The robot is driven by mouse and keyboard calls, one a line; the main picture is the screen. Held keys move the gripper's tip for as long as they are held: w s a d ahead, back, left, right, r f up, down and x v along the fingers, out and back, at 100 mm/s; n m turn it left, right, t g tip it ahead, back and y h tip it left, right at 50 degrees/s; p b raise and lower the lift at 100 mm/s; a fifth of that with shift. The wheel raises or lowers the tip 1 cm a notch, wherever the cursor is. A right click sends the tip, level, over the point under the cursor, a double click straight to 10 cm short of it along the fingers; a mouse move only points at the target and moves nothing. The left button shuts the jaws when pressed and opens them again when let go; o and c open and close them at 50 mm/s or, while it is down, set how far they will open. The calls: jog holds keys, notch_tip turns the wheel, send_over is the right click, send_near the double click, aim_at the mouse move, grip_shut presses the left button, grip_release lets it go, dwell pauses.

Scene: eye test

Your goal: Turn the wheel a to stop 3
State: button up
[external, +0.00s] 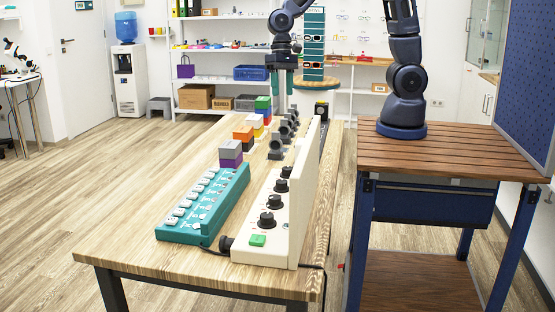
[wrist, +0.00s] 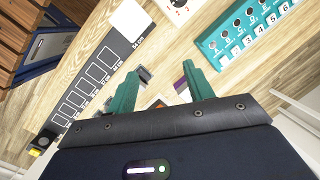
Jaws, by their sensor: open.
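A cream panel (external: 283,238) stands on the near end of the long wooden table, with several black round knobs in a row. The nearest knob (external: 267,219) sits behind a green button (external: 257,240). I cannot read which knob or wheel is a, nor any stop marks. My gripper (external: 282,98) hangs over the far part of the table, well beyond the cream panel. In the wrist view its teal fingers (wrist: 159,70) are apart with nothing held between them. A corner of a pale panel (wrist: 180,8) shows at the top there.
A teal panel with numbered keys (external: 205,204) lies left of the cream panel; it also shows in the wrist view (wrist: 245,32). Several stacked coloured blocks (external: 231,150) and dark grey items (external: 277,145) stand farther along. A black board with white outlined rectangles (wrist: 88,82) lies below my gripper's left side.

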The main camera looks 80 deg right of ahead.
aim_at(287, 168)
jog(key=shift+s+a+f+m+g+y, duration=0.15)
jog(key=shift+s+a+f+m+g, duration=0.4)
jog(key=shift+a+f, duration=2.3)
jog(key=shift+s+a+f+m+g+y, duration=0.5)
jog(key=shift+a+f, duration=1.2)
jog(key=shift+f, duration=2.3)
jog(key=shift+s+a+f+m+g+h, duration=0.15)
jog(key=shift+s+a+f+m, duration=0.4)
jog(key=shift+a+f, duration=2.3)
jog(key=shift+s+d+f, duration=0.2)
jog(key=shift+d+f, duration=0.4)
jog(key=c, duration=1)
